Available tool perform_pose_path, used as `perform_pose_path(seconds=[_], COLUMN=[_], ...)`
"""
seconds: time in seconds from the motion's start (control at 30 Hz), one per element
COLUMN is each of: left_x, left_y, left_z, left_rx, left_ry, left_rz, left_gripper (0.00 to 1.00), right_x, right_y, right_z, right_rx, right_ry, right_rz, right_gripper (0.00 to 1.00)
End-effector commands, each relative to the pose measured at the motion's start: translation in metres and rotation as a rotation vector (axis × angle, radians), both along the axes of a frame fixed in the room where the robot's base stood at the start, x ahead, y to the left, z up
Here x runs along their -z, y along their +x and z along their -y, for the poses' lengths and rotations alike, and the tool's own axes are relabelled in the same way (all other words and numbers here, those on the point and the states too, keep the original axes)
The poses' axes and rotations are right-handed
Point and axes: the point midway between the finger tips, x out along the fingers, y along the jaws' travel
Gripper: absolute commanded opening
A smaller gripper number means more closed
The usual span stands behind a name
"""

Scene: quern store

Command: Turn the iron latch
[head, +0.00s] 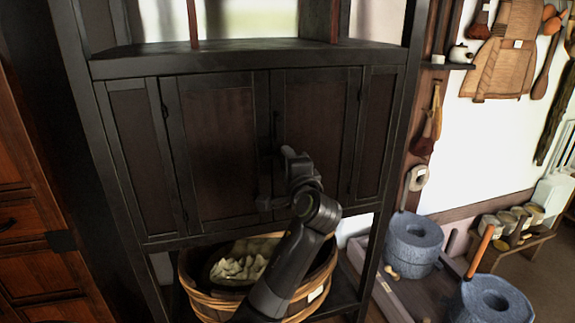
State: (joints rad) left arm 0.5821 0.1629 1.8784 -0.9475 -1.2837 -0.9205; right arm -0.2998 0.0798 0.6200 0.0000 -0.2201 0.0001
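A dark wooden cabinet (222,150) with two closed doors stands in front of me. A thin dark upright piece at the seam between the doors looks like the iron latch (276,124). Its lower part is hidden behind or close to my gripper. One arm rises from the bottom of the picture, leaning to the right, and seems to be my left. Its gripper (277,180) is in front of the seam, just below the visible part of the latch. Whether it touches the latch or the doors, and how its fingers are set, I cannot tell. My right gripper is not in view.
A wooden tub (200,299) with pale contents stands under the cabinet, behind my arm. A reddish chest of drawers (30,240) is close on the left. Grey quern stones (412,240) stand low on the right. Tools and a woven vest (505,55) hang on the right wall.

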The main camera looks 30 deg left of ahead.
Motion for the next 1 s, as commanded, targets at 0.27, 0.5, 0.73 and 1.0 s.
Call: perform_pose_path(seconds=[0.27,0.5,0.73,1.0], left_x=[-0.0005,-0.0003,-0.0001,0.0001], left_y=[0.0002,0.0001,0.0001,0.0023], left_z=[0.0001,0.0,-0.0001,-0.0004], left_rx=[0.001,0.0,0.0,0.002], left_ry=[0.007,0.006,0.005,0.005], left_rz=[-0.006,-0.005,-0.005,-0.005], left_gripper=[0.24,0.6,0.69,0.69], right_x=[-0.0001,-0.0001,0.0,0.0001], right_y=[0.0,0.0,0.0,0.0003], right_z=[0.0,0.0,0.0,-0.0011], right_rx=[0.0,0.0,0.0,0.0], right_ry=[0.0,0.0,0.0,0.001], right_rz=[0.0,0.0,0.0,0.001], right_gripper=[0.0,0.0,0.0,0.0])
